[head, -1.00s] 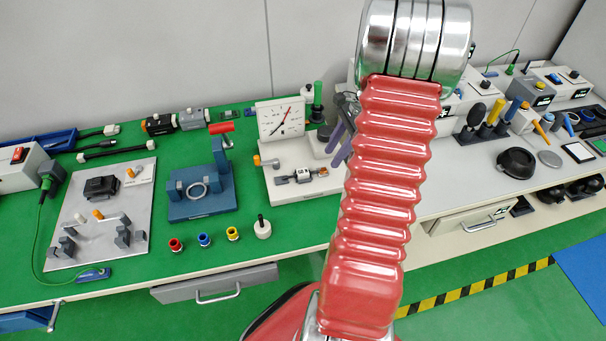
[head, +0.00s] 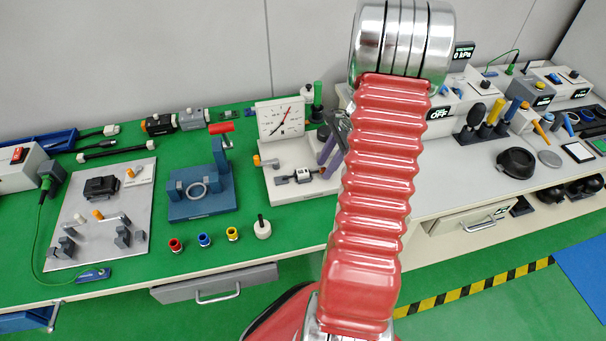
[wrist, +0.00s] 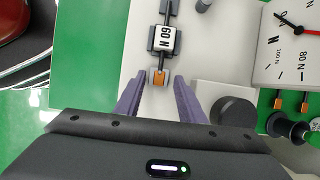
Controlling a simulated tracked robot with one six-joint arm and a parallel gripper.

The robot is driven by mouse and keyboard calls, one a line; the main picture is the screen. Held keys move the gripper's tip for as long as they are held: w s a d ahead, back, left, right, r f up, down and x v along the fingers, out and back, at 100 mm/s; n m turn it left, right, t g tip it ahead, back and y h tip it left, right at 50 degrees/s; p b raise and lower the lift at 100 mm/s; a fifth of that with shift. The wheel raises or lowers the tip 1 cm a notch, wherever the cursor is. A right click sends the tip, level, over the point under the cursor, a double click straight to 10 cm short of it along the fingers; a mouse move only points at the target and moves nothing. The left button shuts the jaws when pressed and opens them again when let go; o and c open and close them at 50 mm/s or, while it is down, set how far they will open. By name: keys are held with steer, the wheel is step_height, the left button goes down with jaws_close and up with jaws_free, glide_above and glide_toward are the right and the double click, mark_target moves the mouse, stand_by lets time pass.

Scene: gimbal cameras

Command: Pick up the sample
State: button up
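The likely sample is a dark rod with a white block marked "60 N" (wrist: 165,39), lying on a white gauge stand (head: 282,150). In the wrist view the rod runs toward me and ends in a small orange-and-grey piece (wrist: 158,78). The block also shows in the head view (head: 303,175). My gripper (wrist: 157,80) is open, with its two purple fingers on either side of the orange end. I see space beside both fingers and no clear contact. In the head view my gripper (head: 329,143) is over the stand's right side; its height is unclear.
A dial gauge (head: 281,120) stands at the back of the stand, and a dark round knob (wrist: 233,112) sits right of my fingers in the wrist view. A blue fixture (head: 201,190) stands to the left. Red, blue and yellow rings (head: 204,240) lie in front.

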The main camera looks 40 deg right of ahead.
jaws_close()
stand_by(0.4)
steer(key=shift+r, duration=0.1)
step_height(320, 180, up, 10)
stand_by(0.6)
stand_by(0.5)
